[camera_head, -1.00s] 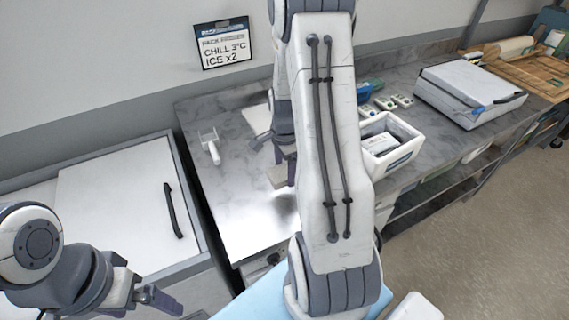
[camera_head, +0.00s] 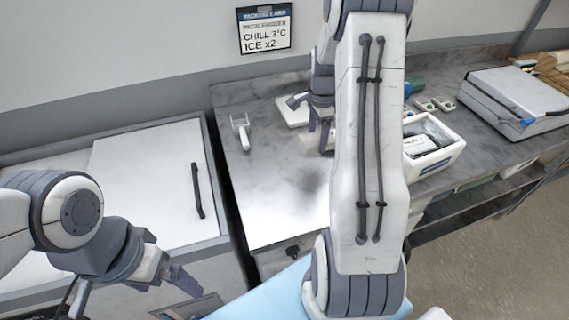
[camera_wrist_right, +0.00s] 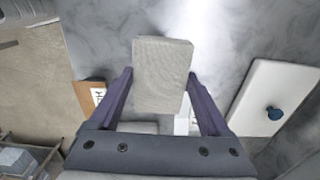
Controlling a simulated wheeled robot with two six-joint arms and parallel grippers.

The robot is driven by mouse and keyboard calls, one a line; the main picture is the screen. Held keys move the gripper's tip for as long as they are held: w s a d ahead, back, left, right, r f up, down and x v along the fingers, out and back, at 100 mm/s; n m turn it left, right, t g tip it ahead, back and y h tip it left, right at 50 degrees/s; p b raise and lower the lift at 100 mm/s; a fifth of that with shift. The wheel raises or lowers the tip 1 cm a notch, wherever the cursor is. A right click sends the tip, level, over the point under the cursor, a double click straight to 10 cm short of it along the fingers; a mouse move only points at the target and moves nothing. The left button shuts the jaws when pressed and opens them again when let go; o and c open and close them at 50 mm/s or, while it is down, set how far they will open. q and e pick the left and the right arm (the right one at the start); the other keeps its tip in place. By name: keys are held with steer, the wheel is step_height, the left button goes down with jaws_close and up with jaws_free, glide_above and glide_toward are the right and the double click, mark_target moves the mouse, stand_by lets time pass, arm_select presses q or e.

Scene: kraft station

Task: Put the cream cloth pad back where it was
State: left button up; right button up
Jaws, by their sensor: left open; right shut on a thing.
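The cream cloth pad (camera_wrist_right: 163,75) is a small flat block with a woven face. My right gripper (camera_wrist_right: 160,88) is shut on it in the right wrist view, with one finger on each side. In the head view my right gripper (camera_head: 321,122) is over the grey marble worktop, partly hidden by my arm. Whether the pad touches the worktop cannot be told. My left gripper (camera_head: 178,283) is open and empty at the lower left, away from the worktop.
A white scraper-like tool (camera_head: 240,131) and a white board (camera_head: 291,112) lie on the worktop (camera_head: 275,190). A white bin (camera_head: 445,152) stands right of my arm, with a white lidded case (camera_head: 515,100) beyond. A white chest lid (camera_head: 140,185) is at left. The worktop's front left is clear.

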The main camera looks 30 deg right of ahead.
steer(key=shift+w+d+r, duration=0.1)
steer(key=shift+w+d, duration=0.1)
steer(key=shift+w, duration=0.25)
steer(key=p, duration=0.4)
glide_above(281, 157)
step_height(281, 157, down, 6)
steer(key=shift+f, duration=0.25)
step_height(281, 157, down, 3)
steer(key=shift+p, duration=0.95)
steer(key=shift+f, duration=0.55)
steer(key=shift+f, duration=0.1)
steer(key=shift+f, duration=0.15)
steer(key=o, duration=1.1)
steer(key=shift+o, duration=0.2)
